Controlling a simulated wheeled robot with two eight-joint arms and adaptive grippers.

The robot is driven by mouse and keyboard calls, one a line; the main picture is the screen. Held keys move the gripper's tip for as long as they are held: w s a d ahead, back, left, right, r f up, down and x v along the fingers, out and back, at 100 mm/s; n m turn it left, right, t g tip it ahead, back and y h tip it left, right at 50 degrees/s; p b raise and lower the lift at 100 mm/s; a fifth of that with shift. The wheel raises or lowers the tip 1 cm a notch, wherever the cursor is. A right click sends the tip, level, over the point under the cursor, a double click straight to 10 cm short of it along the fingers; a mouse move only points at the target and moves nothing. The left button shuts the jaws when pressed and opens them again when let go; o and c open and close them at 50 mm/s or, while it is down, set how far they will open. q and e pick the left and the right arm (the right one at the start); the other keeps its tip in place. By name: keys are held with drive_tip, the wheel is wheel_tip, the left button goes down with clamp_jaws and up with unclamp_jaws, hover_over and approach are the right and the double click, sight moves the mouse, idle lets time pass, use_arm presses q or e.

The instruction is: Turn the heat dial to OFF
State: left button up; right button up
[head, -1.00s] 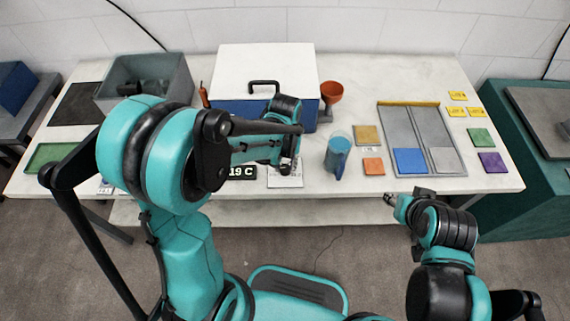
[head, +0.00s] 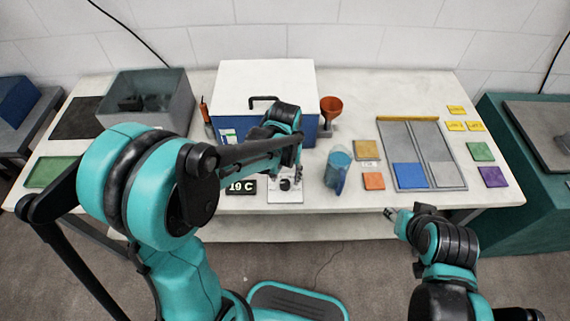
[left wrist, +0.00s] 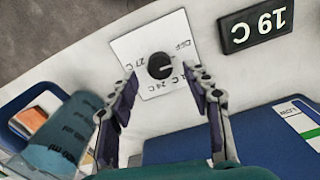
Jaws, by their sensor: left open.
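The heat dial (head: 285,184) is a round black knob on a white plate (head: 272,195) at the table's front edge. In the left wrist view, the dial (left wrist: 159,66) sits on its plate (left wrist: 131,45) with OFF, 27 C and 24 C printed around it; another label is partly hidden by a finger. A pale mark on the knob points right, toward that label, away from OFF. My left gripper (left wrist: 161,78) is open, its fingers on either side of the dial in this view, apparently above it and not gripping. My right gripper (head: 391,213) hangs empty before the table; its jaws are unclear.
A black display (head: 241,187) reading 19 C lies beside the plate. A blue box with a white lid (head: 265,75) stands behind it. A blue jug (head: 337,172) and orange funnel (head: 331,105) are to the right. A grey bin (head: 148,100) stands left.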

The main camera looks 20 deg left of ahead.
sight(284, 183)
use_arm(q)
wheel_tip(284, 183, up, 10)
drive_tip(key=shift+f, duration=0.25)
drive_tip(key=shift+s, duration=0.15)
idle(0.3)
drive_tip(key=s+a+r+t, duration=0.1)
drive_tip(key=s+a+t, duration=0.1)
drive_tip(key=s, duration=0.3)
drive_tip(key=s+a+m+t, duration=0.1)
drive_tip(key=s+a+t, duration=0.1)
drive_tip(key=s+t, duration=0.3)
drive_tip(key=shift+a+r, duration=0.3)
drive_tip(key=shift+r, duration=0.1)
idle(0.4)
